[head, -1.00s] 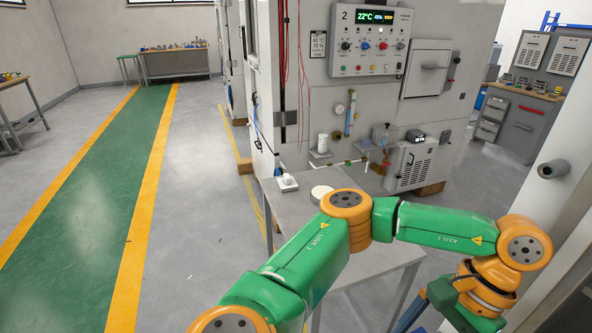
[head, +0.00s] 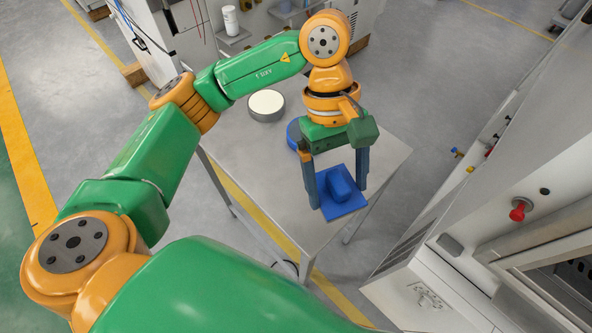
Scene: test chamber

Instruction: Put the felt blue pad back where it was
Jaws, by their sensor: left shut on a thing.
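My left gripper (head: 338,195) reaches down over the grey table (head: 250,150). It is shut on the blue pad (head: 345,207), a flat square plate with a raised block on top that sits between the two blue fingers. The pad is over the table's near right part; I cannot tell whether it touches the top. A round blue object (head: 293,134) is partly hidden behind the gripper. My right gripper is not in view.
A round white-topped disc (head: 266,104) stands on the table, left of the gripper. A grey machine with a red knob (head: 519,211) stands at the right. The table's left part is bare. A white cylinder (head: 230,19) stands at the back.

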